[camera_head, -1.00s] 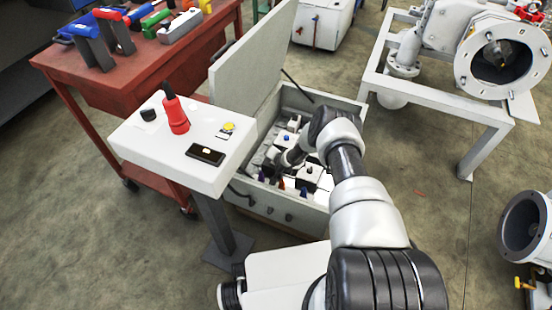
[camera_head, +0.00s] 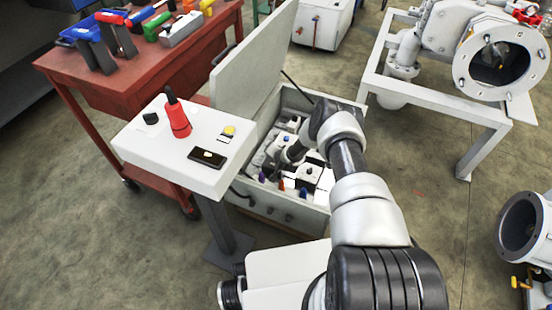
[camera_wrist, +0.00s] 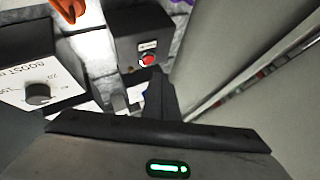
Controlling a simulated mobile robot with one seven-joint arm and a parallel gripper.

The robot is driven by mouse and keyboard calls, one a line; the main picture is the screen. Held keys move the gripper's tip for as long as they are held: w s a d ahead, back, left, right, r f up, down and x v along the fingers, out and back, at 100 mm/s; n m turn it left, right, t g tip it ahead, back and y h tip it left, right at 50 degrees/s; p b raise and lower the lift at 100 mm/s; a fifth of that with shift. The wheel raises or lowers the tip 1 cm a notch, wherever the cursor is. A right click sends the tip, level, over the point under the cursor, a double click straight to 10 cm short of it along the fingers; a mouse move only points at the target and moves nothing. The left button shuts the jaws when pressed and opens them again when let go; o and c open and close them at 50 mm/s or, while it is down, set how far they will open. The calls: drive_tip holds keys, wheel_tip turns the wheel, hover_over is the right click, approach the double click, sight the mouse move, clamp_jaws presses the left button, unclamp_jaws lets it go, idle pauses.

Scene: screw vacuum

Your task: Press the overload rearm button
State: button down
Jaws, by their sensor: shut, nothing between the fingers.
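A round red button (camera_wrist: 148,59) sits on the face of a dark box (camera_wrist: 130,38) below a small white label in the wrist view. The label is too small to read, so I cannot confirm which button it is. My gripper (camera_wrist: 158,88) is shut and empty. Its dark fingertips are just below the red button in the picture; I cannot tell whether they touch it. In the head view my arm reaches into the open grey cabinet (camera_head: 262,207), and the fingertips are hidden among the parts inside.
A white panel lettered "BOOST" with a black knob (camera_wrist: 38,93) lies left of the fingers. An orange part (camera_wrist: 70,9) is at the top. The raised cabinet lid (camera_head: 252,58) and white control pedestal (camera_head: 165,165) stand close to my arm on the left.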

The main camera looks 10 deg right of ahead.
wheel_tip(320, 180, up, 4)
drive_tip(key=shift+f+p, duration=0.1)
drive_tip(key=shift+p, duration=0.9)
